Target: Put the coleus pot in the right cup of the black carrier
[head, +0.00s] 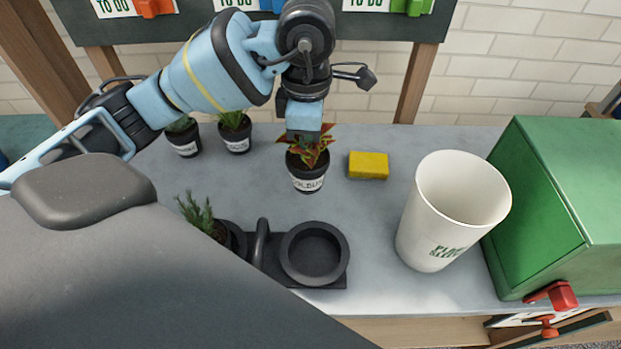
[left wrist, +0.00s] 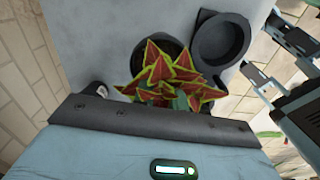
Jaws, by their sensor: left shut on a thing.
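The coleus pot (head: 307,180), a dark pot with a white label and red-green leaves, is upright behind the black carrier (head: 335,283). My left gripper (head: 305,132) reaches down over it from behind and is shut on it; the leaves partly hide the fingers. I cannot tell whether the pot touches the table. The carrier's right cup (head: 342,262) is empty; it also shows in the left wrist view (left wrist: 222,62), beside the coleus leaves (left wrist: 172,82). A rosemary-like plant (head: 196,213) stands in the left cup, partly hidden by my body.
A yellow sponge (head: 368,166) lies right of the coleus pot. A tall white cup (head: 428,225) and a green box (head: 535,215) stand further right. Two labelled pots (head: 185,143) (head: 235,138) stand at the back left. The table between coleus and carrier is clear.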

